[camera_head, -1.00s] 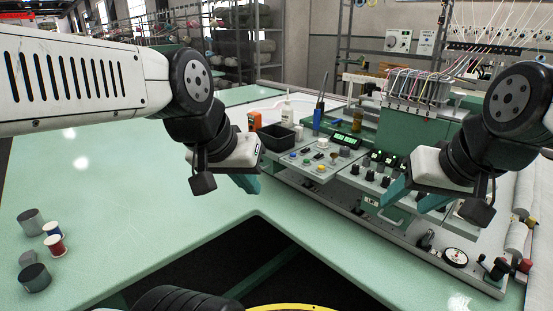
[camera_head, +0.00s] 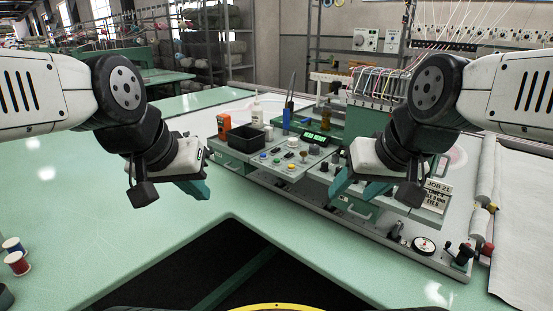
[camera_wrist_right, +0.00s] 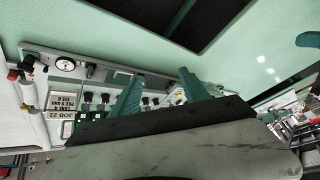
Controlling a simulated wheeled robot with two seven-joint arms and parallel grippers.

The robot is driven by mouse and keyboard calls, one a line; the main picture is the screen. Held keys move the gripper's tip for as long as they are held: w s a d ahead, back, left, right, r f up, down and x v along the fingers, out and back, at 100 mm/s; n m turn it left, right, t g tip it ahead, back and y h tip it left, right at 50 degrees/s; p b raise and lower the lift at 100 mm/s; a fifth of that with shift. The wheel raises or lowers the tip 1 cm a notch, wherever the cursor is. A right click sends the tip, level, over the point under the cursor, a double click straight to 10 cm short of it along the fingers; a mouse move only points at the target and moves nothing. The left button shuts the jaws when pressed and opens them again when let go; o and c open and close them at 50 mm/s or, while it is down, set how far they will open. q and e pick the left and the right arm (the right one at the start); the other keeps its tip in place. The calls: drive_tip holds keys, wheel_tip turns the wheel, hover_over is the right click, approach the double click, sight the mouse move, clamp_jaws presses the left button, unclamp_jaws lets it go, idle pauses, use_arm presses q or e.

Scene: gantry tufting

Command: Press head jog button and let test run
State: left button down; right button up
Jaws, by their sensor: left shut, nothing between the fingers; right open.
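The control console (camera_head: 349,204) stands on the green table, its sloped panel carrying small coloured buttons, including a blue one (camera_head: 264,155) and a yellow one (camera_head: 291,167), beside a lit green display (camera_head: 316,137). Which button is the head jog is too small to read. My left gripper (camera_head: 202,188) is shut and empty, left of the console above the table. My right gripper (camera_head: 354,187) is open and empty, in front of the console, hiding part of its knobs. In the right wrist view, its two teal fingers (camera_wrist_right: 160,77) stand apart with console knobs (camera_wrist_right: 95,98) beyond.
A black bin (camera_head: 245,142), an orange box (camera_head: 224,125) and a white bottle (camera_head: 257,111) stand at the console's back left. Thread spools (camera_head: 16,262) sit at the far left. A JOB 21 card (camera_head: 437,190) and a dial (camera_head: 424,246) are at right.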

clamp_jaws()
idle(1.5)
